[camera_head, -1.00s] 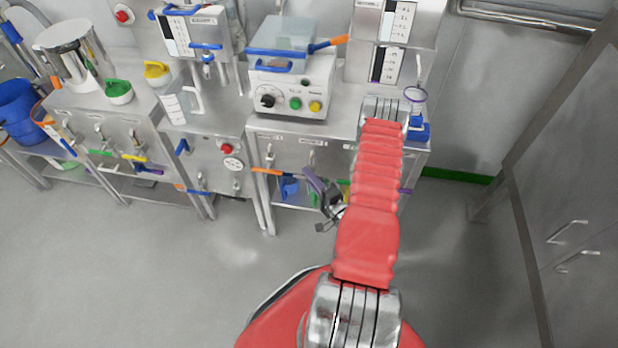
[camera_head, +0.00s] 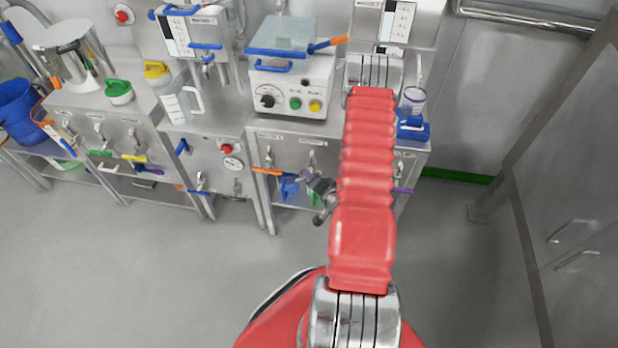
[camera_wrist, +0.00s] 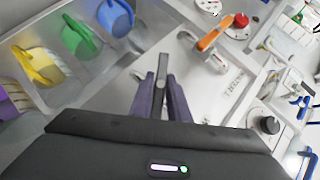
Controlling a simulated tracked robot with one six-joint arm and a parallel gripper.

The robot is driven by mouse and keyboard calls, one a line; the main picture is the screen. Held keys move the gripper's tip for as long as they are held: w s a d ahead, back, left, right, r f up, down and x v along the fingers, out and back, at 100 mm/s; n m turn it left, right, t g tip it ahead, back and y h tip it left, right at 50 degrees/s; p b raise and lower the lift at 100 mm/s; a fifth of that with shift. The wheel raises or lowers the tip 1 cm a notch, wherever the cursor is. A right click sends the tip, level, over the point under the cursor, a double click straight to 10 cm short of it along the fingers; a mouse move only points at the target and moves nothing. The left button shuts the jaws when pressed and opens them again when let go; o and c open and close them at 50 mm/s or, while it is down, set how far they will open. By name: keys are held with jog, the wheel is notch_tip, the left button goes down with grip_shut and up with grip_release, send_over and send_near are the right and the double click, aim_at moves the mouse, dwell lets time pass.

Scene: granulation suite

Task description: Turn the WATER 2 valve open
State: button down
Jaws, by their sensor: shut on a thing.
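A valve with a grey lever (camera_wrist: 161,69) is on the steel front panel (camera_wrist: 125,85) in the wrist view. My gripper (camera_wrist: 160,92), with dark purple fingers, is shut around this lever, which sticks out past the fingertips. In the head view my gripper (camera_head: 318,186) is at the front of the right-hand bench, mostly end-on, and the lever there is hard to make out. A printed label (camera_wrist: 234,82) is beside the gripped valve, but I cannot read it for sure. The orange-handled valve (camera_wrist: 214,34) is a neighbour, apart from my fingers.
The orange-handled valve also shows in the head view (camera_head: 266,171). A purple handle (camera_head: 402,190) is right of my arm. Blue (camera_wrist: 115,17), green (camera_wrist: 80,39) and yellow (camera_wrist: 38,65) scoop-like things are beside the panel. A control box (camera_head: 290,90) stands above. The floor in front is clear.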

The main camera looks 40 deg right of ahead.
jog(key=n+g+h, duration=0.1)
jog(key=g, duration=0.1)
jog(key=n+g, duration=0.1)
jog(key=g, duration=0.1)
jog(key=shift+a+f+n+h, duration=0.1)
jog(key=shift+a+n+h, duration=0.05)
jog(key=shift+n+h, duration=0.2)
jog(key=shift+s+f+n+g+h, duration=0.15)
jog(key=shift+n+g+h, duration=0.75)
jog(key=shift+g, duration=0.6)
jog(key=shift+h, duration=0.25)
jog(key=c, duration=1.8)
grip_release()
jog(key=shift+o, duration=0.2)
jog(key=shift+r, duration=0.25)
jog(key=v, duration=1.3)
jog(key=shift+r, duration=0.2)
